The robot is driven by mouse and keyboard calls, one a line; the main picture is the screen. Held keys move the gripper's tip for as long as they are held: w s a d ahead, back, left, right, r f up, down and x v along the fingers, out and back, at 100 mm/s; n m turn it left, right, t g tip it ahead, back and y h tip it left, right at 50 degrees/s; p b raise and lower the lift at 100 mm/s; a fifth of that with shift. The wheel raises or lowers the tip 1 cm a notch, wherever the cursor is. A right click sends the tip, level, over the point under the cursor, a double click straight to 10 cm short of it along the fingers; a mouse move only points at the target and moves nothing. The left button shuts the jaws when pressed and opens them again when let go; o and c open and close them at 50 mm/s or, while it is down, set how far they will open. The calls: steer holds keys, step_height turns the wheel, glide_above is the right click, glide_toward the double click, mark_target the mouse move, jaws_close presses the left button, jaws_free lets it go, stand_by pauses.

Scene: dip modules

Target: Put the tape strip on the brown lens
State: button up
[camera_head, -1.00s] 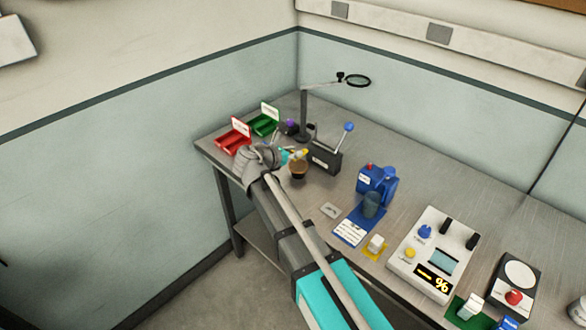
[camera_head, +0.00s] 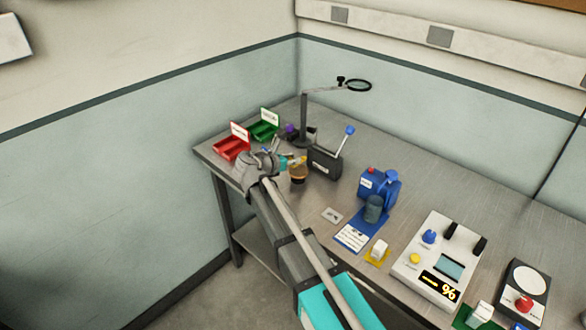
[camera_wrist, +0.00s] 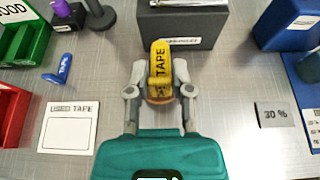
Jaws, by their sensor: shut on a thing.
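The yellow tape strip (camera_wrist: 160,62), marked TAPE, is held between the fingers of my gripper (camera_wrist: 160,90) in the wrist view. My gripper is shut on it. The brown lens (camera_head: 298,178) stands on the bench right under the strip in the head view, on a dark base. In the wrist view only a brown edge of the lens (camera_wrist: 157,101) shows below the strip; the rest is hidden. The strip is at or just above the lens top; I cannot tell whether they touch. My gripper also shows in the head view (camera_head: 287,163).
A dark grey box with a blue-knobbed lever (camera_head: 323,162) stands close behind. A blue tape piece (camera_wrist: 57,76) and a USED TAPE card (camera_wrist: 69,128) lie left. Red (camera_head: 230,148) and green (camera_head: 264,130) bins stand farther left. A 30 % card (camera_wrist: 275,115) lies right.

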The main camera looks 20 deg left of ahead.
mark_target(291, 166)
steer(key=shift+w+a+f+b, duration=0.15)
steer(key=shift+w+f+b, duration=0.15)
steer(key=shift+f, duration=0.25)
steer(key=shift+s+f+b, duration=0.1)
steer(key=shift+f+b, duration=1.15)
steer(key=shift+f, duration=0.2)
steer(key=o, duration=0.8)
steer(key=shift+r, duration=0.1)
steer(key=shift+r, duration=0.2)
steer(key=shift+s+r, duration=0.1)
steer(key=shift+s, duration=0.2)
steer(key=shift+p+v, duration=2.35)
steer(key=shift+v, duration=3.3)
